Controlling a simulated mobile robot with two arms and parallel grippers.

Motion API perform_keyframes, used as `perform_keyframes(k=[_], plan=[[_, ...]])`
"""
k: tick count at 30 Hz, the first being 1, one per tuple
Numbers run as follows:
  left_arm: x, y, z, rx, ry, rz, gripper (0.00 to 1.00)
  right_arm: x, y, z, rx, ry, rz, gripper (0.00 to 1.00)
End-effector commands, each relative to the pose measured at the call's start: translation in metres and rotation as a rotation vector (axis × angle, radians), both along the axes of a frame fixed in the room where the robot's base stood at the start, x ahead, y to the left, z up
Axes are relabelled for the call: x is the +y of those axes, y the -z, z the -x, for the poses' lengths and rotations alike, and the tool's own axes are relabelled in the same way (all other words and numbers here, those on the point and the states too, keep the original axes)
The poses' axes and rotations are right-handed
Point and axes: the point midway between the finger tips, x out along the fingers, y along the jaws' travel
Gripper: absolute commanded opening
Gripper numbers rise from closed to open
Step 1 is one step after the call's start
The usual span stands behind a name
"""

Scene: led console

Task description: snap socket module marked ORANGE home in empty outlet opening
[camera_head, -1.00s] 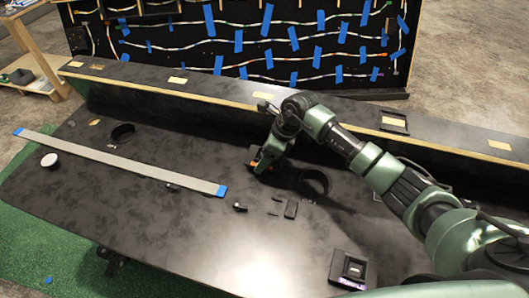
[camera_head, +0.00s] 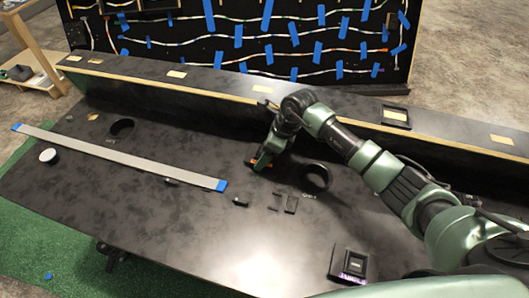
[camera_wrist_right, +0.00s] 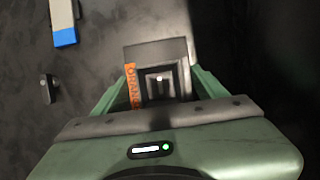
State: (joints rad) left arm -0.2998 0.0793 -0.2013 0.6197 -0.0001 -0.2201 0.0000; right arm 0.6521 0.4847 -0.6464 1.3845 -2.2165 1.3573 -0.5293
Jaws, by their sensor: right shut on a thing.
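The socket module (camera_wrist_right: 158,80) is a dark square block with an orange strip reading ORANGE along its left side in the right wrist view. My right gripper (camera_head: 260,164) is shut on it, with a finger on each side. In the head view the module is mostly hidden, with only a bit of orange at the gripper tips, low over the black table. A black frame (camera_head: 397,116) lies on the raised back ledge; I cannot tell whether it surrounds the empty opening. My left gripper is not in view.
The black table (camera_head: 180,215) has a round hole (camera_head: 121,129), a dark ring (camera_head: 318,177), small black parts (camera_head: 284,203) and a purple-marked module (camera_head: 349,264). A grey strip with blue ends (camera_head: 120,157) lies at left. The ledge (camera_head: 215,84) carries several pale rectangles.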

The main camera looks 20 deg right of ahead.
Motion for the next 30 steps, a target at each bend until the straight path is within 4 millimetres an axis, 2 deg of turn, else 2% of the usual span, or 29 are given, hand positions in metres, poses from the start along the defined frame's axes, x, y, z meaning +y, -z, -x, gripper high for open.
perform_keyframes(k=[30], plan=[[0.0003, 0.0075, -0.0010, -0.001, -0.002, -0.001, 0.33, -0.0002, 0.0100, 0.0008, 0.003, 0.001, 0.002, 0.25]])
